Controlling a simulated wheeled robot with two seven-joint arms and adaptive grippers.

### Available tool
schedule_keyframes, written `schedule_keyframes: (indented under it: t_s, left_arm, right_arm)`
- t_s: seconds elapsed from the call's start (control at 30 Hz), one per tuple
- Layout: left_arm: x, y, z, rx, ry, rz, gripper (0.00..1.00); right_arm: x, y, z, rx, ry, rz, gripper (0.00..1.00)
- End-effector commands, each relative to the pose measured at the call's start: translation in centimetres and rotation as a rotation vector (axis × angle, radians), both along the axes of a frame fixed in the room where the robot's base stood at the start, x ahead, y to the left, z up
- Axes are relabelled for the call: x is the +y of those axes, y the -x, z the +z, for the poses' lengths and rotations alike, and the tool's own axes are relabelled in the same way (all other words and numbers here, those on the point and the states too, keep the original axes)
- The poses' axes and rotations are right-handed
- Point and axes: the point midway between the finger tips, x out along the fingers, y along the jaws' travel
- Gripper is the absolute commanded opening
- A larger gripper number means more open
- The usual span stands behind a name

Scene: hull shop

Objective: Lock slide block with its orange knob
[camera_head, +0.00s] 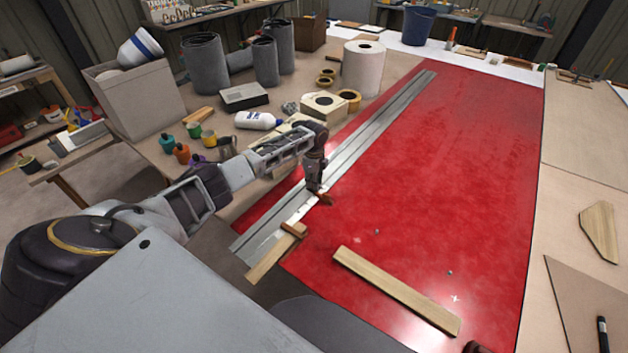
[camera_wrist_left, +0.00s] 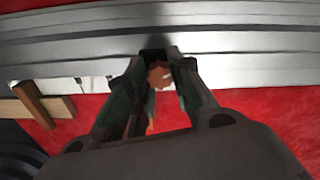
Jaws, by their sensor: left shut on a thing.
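My left gripper (camera_head: 318,195) is over the long silver rail (camera_head: 385,112) on the red sheet. In the left wrist view its two fingers (camera_wrist_left: 160,75) are closed around the orange-brown knob (camera_wrist_left: 158,76) at the rail's near edge. A dark part behind the knob, between the fingertips, may be the slide block; the fingers hide most of it. In the head view a brown piece (camera_head: 325,199) shows beside the fingertips. I cannot tell how far the knob is turned. My right gripper cannot be made out.
A loose wooden strip (camera_head: 395,290) lies on the red sheet (camera_head: 440,180). The sheet's middle is mostly clear.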

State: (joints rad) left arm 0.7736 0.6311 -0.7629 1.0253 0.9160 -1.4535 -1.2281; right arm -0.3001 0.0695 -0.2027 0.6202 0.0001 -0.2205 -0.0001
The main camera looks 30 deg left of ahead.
Motion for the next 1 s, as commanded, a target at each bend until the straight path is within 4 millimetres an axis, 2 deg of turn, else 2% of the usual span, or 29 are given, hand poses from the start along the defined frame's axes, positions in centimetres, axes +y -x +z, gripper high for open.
schedule_keyframes:
  t_s: [0.5,1.0]
  left_arm:
    - [-0.1,0.0,0.0,-0.001,0.002,-0.354,0.0]
    - [-0.1,0.0,0.0,-0.001,0.002,-0.478,0.0]
  right_arm:
    - [-1.3,-0.1,0.5,-0.002,0.014,0.0,0.4]
    - [-1.4,-0.1,0.5,-0.001,0.014,0.0,0.4]
